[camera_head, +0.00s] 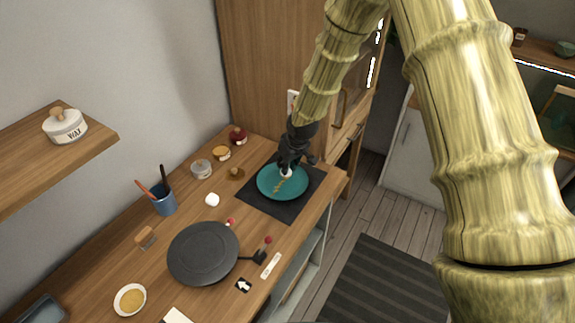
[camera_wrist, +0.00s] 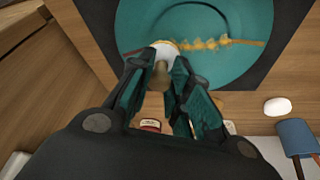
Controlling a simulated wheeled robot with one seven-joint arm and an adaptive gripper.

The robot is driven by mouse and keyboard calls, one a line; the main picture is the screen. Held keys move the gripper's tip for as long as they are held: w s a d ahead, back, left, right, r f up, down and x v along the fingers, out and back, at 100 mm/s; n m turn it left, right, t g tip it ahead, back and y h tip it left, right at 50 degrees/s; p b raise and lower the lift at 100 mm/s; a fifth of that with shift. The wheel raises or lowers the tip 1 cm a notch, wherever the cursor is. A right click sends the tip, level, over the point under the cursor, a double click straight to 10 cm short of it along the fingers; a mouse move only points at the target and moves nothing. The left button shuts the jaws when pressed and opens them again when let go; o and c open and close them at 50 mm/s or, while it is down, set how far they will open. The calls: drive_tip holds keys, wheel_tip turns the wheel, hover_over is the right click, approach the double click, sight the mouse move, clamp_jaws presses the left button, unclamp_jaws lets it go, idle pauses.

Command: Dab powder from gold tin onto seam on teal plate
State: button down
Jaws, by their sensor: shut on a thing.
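The teal plate (camera_head: 268,190) lies on a black mat (camera_head: 254,203) near the counter's far right end; it also fills the upper wrist view (camera_wrist: 150,12). A gold-brown seam (camera_wrist: 262,43) crosses it, with clumpy gold powder (camera_wrist: 205,44) along part of it. My gripper (camera_head: 288,165) is over the plate, shut on a dabber with a wooden handle (camera_wrist: 160,76) and a white pad (camera_wrist: 166,48). The pad is at the seam's line; I cannot tell whether it touches. A tin with a gold top (camera_head: 221,153) stands left of the mat.
A dark red jar (camera_head: 238,136) and a pale jar (camera_head: 201,168) flank the tin.

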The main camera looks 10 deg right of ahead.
drive_tip(key=shift+s+d, duration=0.1)
drive_tip(key=shift+s+d, duration=0.3)
drive_tip(key=shift+d, duration=0.05)
drive_tip(key=shift+w+a+f, duration=0.1)
drive_tip(key=shift+w+a, duration=0.15)
drive_tip(key=shift+a, duration=0.15)
drive_tip(key=shift+s+d, duration=0.1)
